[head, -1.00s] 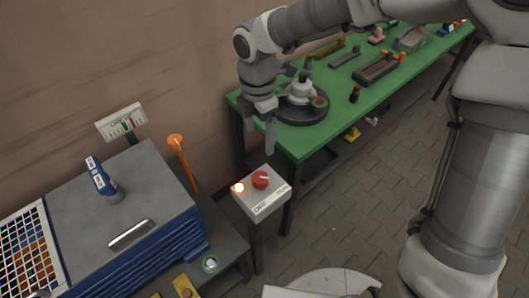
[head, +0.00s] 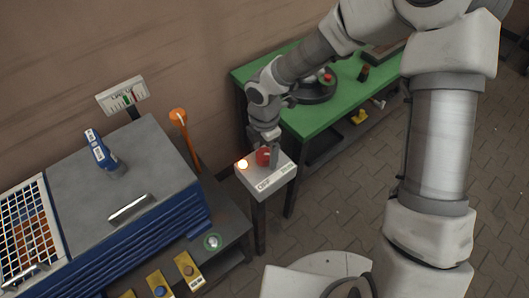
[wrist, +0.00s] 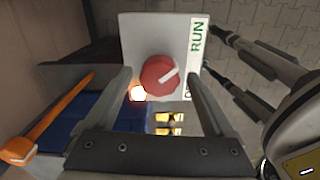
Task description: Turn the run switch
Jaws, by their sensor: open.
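The run switch is a red round knob (wrist: 160,76) with a white pointer mark, on a pale box (head: 266,177) atop a post. In the wrist view the pointer slants toward the label strip, between the green RUN word (wrist: 197,37) and the other end. A lit lamp (wrist: 138,93) glows beside the knob; it also shows in the head view (head: 242,164). My gripper (wrist: 158,88) is open, its fingers on either side of the knob in the wrist view. In the head view it is right at the knob (head: 263,157), partly hiding it. Contact cannot be told.
A blue cabinet with a grey top (head: 140,165) stands left, carrying a blue tool (head: 102,151). An orange-headed lever (head: 179,117) rises between it and the switch box. A green table (head: 313,118) with a dark round fixture (head: 316,87) stands behind. Paved floor is open at right.

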